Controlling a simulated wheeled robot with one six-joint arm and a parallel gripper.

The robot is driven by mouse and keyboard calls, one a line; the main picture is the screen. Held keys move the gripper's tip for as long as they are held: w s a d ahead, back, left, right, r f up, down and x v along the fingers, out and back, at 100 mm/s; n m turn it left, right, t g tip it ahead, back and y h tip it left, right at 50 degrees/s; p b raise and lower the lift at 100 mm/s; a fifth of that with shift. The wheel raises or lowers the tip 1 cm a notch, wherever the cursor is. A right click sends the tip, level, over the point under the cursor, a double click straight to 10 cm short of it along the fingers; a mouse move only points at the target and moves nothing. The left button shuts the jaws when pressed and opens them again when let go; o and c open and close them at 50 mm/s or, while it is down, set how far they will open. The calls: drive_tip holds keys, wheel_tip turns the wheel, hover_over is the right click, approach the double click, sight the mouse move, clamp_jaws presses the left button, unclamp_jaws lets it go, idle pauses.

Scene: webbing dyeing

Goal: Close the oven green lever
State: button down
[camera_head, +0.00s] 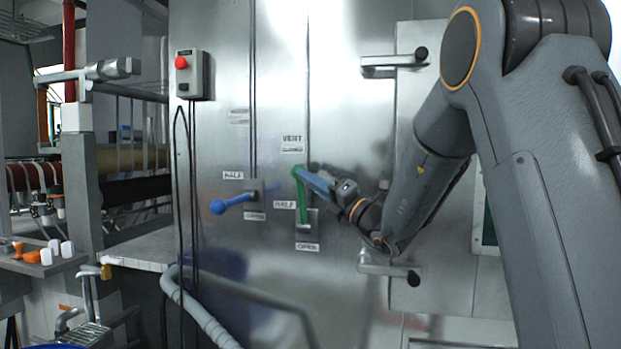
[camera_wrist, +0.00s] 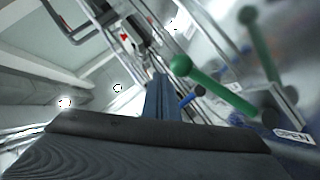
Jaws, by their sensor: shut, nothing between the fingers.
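The green lever (camera_head: 304,205) is on the steel oven panel, its bar running up from a low mount to a ball at the top. In the wrist view the lever (camera_wrist: 222,88) slants from its ball at upper left down to its mount at right. My gripper (camera_head: 302,174) comes in from the right, with its blue fingers shut and empty beside the upper end of the lever. The fingers (camera_wrist: 161,97) also show in the wrist view, below and left of the ball. I cannot tell whether they touch the lever.
A blue lever (camera_head: 232,203) sticks out to the left of the green one. A control box with a red button (camera_head: 190,75) hangs at upper left, with a cable below. Door handles (camera_head: 393,64) are on the right. Labels (camera_head: 292,143) surround the lever.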

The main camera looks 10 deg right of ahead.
drive_tip(key=s+d+f+b, duration=0.1)
drive_tip(key=s+d+b, duration=0.2)
drive_tip(key=s, duration=0.7)
drive_tip(key=shift+d+f, duration=0.35)
drive_tip(key=shift+d, duration=0.55)
drive_tip(key=s+a+f+n+g+h, duration=0.1)
drive_tip(key=s+a+f+n+g, duration=0.35)
drive_tip(key=f, duration=0.35)
drive_tip(key=s+a+f+n+g+h, duration=0.25)
drive_tip(key=s+f+n+g, duration=0.2)
drive_tip(key=f, duration=0.45)
drive_tip(key=s+a+f+n+g, duration=0.4)
drive_tip(key=s+a+f+n, duration=0.15)
drive_tip(key=f, duration=0.25)
drive_tip(key=s+d+f+n+g+h, duration=0.3)
drive_tip(key=s+d+f+n+h, duration=0.2)
drive_tip(key=s+f+n, duration=0.4)
drive_tip(key=s+d+f+n+h, duration=0.1)
drive_tip(key=d+f+n+h, duration=0.5)
drive_tip(key=n, duration=0.8)
drive_tip(key=d, duration=0.3)
drive_tip(key=shift+s+d+f+h, duration=0.15)
drive_tip(key=shift+d+f+h, duration=0.05)
drive_tip(key=shift+d+h, duration=0.2)
